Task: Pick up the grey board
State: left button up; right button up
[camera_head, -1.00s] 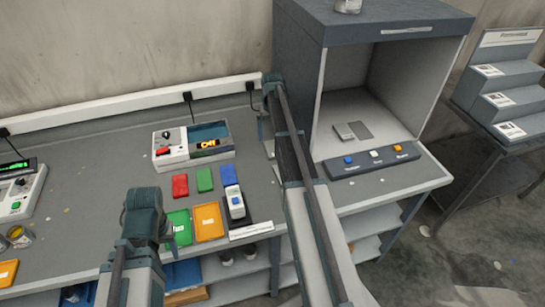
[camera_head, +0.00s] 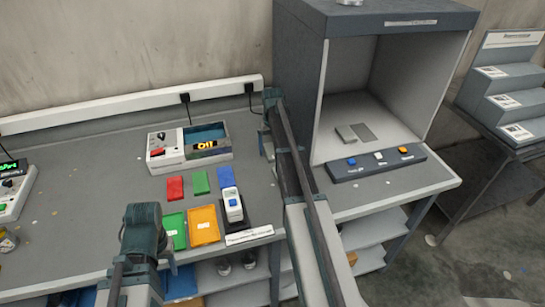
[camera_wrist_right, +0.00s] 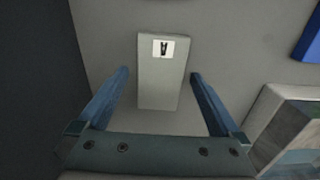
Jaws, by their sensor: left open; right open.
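A light grey board (camera_wrist_right: 160,95) with a white label and a dark mark lies on the bench top in the right wrist view. My right gripper (camera_wrist_right: 160,76) is open, with one finger on each side of the board and visible gaps. In the head view my right arm hides this board, and the right gripper (camera_head: 266,142) is beside the booth. My left gripper (camera_head: 170,260) is at the bench's front edge, small and partly hidden by its own wrist.
The instrument box (camera_head: 168,152) is to the left. Red, green and blue cards (camera_head: 200,183), coloured trays (camera_head: 204,226) and a handheld meter (camera_head: 233,206) lie nearer the front.

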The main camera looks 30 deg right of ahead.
aim_at(273, 150)
jog(key=c, duration=1.4)
jog(key=shift+r, duration=0.2)
notch_tip(273, 150, up, 3)
jog(key=p, duration=0.3)
jog(key=shift+f, duration=0.15)
jog(key=shift+r+p, duration=0.5)
jog(key=s+a, duration=0.1)
jog(key=s, duration=0.4)
jog(key=s+a, duration=0.1)
jog(key=s, duration=0.4)
jog(key=s+a+r+p, duration=0.1)
jog(key=s, duration=0.4)
jog(key=shift+s+a, duration=0.3)
jog(key=shift+a, duration=0.1)
